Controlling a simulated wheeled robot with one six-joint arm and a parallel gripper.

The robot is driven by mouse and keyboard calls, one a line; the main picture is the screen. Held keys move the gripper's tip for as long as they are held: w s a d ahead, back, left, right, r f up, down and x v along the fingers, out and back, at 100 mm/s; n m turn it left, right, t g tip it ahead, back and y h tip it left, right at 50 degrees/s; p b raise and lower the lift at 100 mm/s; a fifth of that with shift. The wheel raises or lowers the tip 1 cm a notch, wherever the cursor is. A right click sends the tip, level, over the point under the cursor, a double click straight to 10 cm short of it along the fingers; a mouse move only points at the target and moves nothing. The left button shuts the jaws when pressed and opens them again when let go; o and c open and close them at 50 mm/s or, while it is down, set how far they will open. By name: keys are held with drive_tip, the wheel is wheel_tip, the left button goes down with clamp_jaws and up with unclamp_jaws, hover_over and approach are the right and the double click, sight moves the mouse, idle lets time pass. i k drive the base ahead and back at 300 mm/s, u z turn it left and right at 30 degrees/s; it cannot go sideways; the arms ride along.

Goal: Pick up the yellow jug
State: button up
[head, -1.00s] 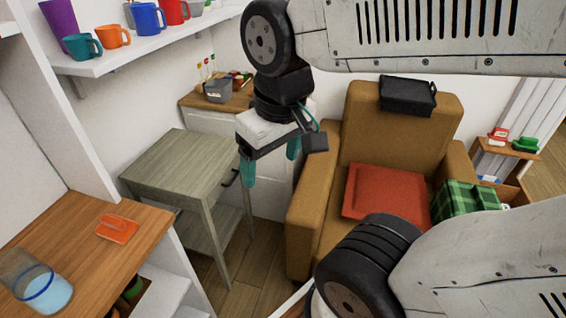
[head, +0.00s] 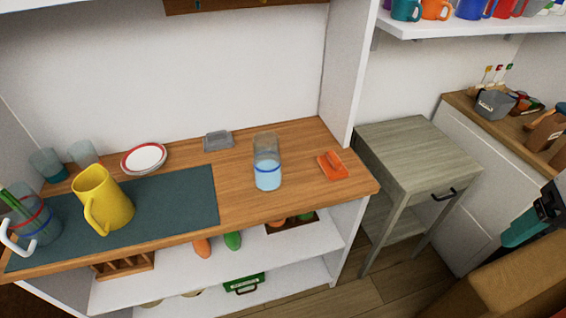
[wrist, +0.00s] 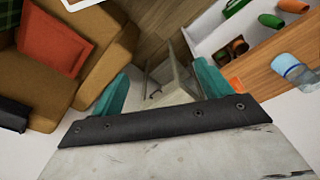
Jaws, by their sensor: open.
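The yellow jug (head: 110,205) stands upright on a dark teal mat (head: 180,208) on the wooden counter (head: 265,203), at the left of the head view. Its handle points toward the front left. My gripper (wrist: 161,86) is open and empty in the wrist view, with its two teal fingers apart. In the head view only part of it shows at the right edge, far to the right of the jug. The jug is not in the wrist view.
A clear pitcher with a white handle (head: 38,225) is just left of the jug. A red-rimmed plate (head: 144,158), a blue-banded glass (head: 267,175) and an orange object (head: 333,167) share the counter. A grey side table (head: 415,155) and an armchair (head: 515,280) are to the right.

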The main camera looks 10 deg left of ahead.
sight(107, 209)
drive_tip(key=u, duration=3.85)
drive_tip(key=i, duration=0.65)
drive_tip(key=z, duration=2.2)
